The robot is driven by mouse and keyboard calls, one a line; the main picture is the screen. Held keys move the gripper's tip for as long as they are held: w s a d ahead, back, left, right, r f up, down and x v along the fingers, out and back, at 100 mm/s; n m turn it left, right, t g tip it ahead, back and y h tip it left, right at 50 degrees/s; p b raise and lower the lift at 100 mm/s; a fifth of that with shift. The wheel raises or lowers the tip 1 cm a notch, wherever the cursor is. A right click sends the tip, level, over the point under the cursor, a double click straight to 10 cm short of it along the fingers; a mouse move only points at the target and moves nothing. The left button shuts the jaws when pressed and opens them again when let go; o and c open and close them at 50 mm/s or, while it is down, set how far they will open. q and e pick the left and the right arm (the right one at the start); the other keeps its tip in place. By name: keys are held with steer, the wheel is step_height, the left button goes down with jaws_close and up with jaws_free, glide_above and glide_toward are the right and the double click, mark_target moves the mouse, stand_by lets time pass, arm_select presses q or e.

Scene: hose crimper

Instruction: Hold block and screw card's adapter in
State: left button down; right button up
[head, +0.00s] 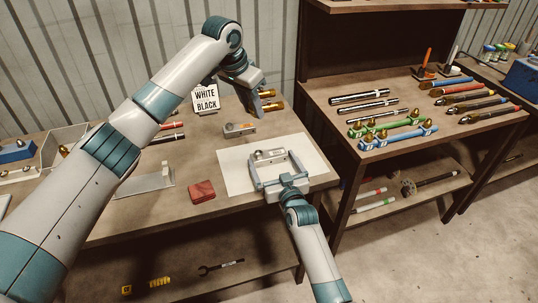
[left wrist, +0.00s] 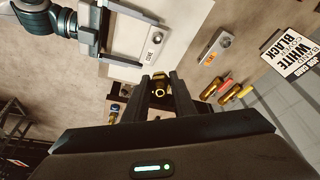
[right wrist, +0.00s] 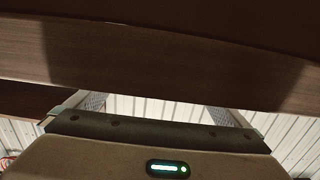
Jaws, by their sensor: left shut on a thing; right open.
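The job card (head: 205,97) stands at the back and reads WHITE and BLACK; it also shows in the left wrist view (left wrist: 290,52). A grey block (head: 268,155) sits on the white mat (head: 236,178). My right gripper (head: 275,168) is open, with its fingers on either side of the block; contact is not visible. My left gripper (head: 257,109) is raised near the back of the bench. In the left wrist view it is shut on a brass adapter (left wrist: 159,88), its open end facing the camera. The right wrist view shows no block.
A second grey block (head: 238,130) lies behind the mat, near brass fittings with coloured marks (left wrist: 225,90). A red block (head: 202,191) and a grey stand (head: 152,181) lie left of the mat. Hoses fill the right bench (head: 345,150).

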mark_target(271, 158)
steer(key=shift+x, duration=2.1)
steer(key=c, duration=1.1)
arm_select(q)
steer(key=shift+w+f, duration=0.1)
steer(key=shift+w+d+f+g+y, duration=0.15)
steer(key=shift+w+d+f+g, duration=0.05)
steer(key=shift+w+f, duration=0.25)
steer(key=shift+w+d+f+g+y, duration=0.2)
steer(key=shift+w+f, duration=0.1)
steer(key=shift+f, duration=0.1)
steer(key=shift+s+d+f+g+y, duration=0.15)
steer(key=shift+f+g+y, duration=0.4)
steer(key=shift+f, duration=0.65)
steer(key=shift+s+f+g+y, duration=0.15)
steer(key=shift+f+g+y, duration=0.35)
steer(key=shift+f, duration=0.65)
